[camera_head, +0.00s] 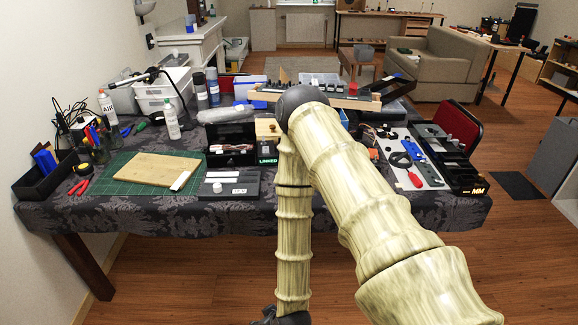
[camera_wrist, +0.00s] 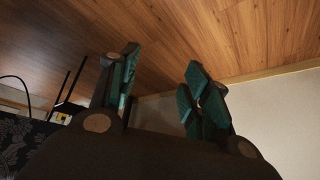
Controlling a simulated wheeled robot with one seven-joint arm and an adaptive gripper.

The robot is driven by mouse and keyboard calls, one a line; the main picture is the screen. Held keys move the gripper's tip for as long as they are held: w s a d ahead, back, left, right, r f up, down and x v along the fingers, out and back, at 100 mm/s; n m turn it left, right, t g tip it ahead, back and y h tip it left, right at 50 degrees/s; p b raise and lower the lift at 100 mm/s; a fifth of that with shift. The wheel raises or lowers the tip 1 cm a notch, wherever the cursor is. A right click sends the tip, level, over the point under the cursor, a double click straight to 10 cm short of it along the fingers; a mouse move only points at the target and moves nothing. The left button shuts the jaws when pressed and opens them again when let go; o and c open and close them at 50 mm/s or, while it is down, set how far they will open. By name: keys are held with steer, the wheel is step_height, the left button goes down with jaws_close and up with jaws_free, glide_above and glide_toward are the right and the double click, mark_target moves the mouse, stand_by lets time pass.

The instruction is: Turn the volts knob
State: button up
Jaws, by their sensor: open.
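A low dark grey panel (camera_head: 245,178) lies at the front edge of the table in the head view. It carries a small white knob (camera_head: 217,187) and a small label too small to read, so I cannot tell for sure that this is the volts knob. My gripper (camera_wrist: 161,68) is open in the wrist view, with nothing between its green-padded fingers. It faces the wood floor and a pale wall. In the head view my arm reaches down in front of the table, and its dark end is cut off at the bottom edge. The knob is not seen in the wrist view.
The table (camera_head: 150,217) has a dark patterned cloth. A green mat (camera_head: 108,181) with a wooden board (camera_head: 157,168) lies left of the panel. A black box (camera_head: 231,150) stands behind it. A grey tool tray (camera_head: 430,174) is at right. The floor in front is clear.

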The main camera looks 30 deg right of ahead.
steer(key=w+d+r+t+h, duration=0.1)
steer(key=w+d+r+t, duration=0.1)
steer(key=w+d+r, duration=0.3)
steer(key=w+d+r+t+h+p, duration=0.1)
steer(key=w+r+t, duration=0.15)
steer(key=w, duration=0.45)
steer(key=w+d+r+t+h, duration=0.1)
steer(key=w+d+r+t, duration=0.1)
steer(key=w+d+r, duration=0.3)
steer(key=w+d+r+h, duration=0.2)
steer(key=d+r, duration=0.2)
steer(key=w+d+r+m+t+h, duration=0.1)
steer(key=w+d+r+h, duration=0.2)
steer(key=d+r, duration=0.1)
steer(key=w+d+r+m+t+h, duration=0.1)
steer(key=w+d+r+h, duration=0.2)
steer(key=d, duration=0.3)
steer(key=shift+w+r+p, duration=0.2)
steer(key=shift+r+p, duration=0.2)
steer(key=shift+r, duration=0.35)
steer(key=p+x, duration=0.2)
steer(key=x, duration=0.8)
steer(key=shift+w+d, duration=0.1)
steer(key=shift+w, duration=0.1)
steer(key=c, duration=1.1)
